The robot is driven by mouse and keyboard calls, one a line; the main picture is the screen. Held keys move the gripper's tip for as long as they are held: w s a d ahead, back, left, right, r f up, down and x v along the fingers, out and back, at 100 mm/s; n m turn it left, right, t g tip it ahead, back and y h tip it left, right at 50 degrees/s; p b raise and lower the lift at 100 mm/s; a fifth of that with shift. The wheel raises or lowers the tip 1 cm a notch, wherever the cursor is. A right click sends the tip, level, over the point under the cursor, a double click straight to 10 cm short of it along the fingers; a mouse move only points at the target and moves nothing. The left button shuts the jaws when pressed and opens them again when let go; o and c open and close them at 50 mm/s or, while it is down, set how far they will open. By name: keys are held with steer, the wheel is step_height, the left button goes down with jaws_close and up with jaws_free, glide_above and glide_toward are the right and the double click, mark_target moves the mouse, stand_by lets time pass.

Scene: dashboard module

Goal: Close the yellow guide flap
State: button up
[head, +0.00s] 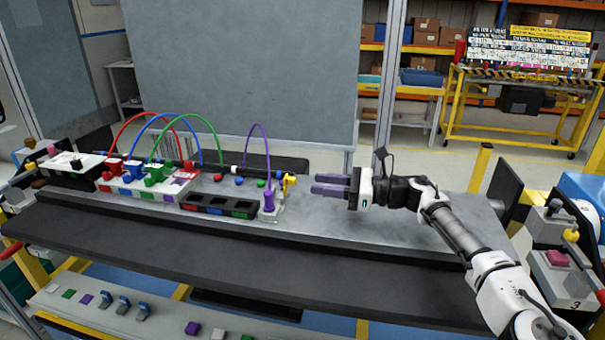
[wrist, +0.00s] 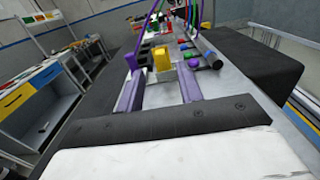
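The yellow guide flap (head: 290,179) stands upright at the right end of the dashboard module on the grey bench. It also shows in the wrist view (wrist: 162,60), ahead of my gripper and between the lines of its two fingers. My gripper (head: 316,184) is to the right of the flap in the head view, pointing left at it with a small gap. Its purple fingers are apart and empty, as the wrist view (wrist: 160,80) shows. A purple connector (head: 268,200) stands beside the flap on a light block. The flap's hinge is too small to make out.
Red, blue, green and purple cables (head: 257,128) arch over the module. A dark tray (head: 217,206) with colored pockets lies left of the flap. A black rod (wrist: 205,50) runs beside the flap. The bench (head: 380,235) below and right of my gripper is clear.

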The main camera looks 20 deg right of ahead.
steer(key=p+x, duration=0.1)
steer(key=x, duration=0.4)
steer(key=shift+w+a+p, duration=0.15)
steer(key=shift+p, duration=0.15)
jaws_close()
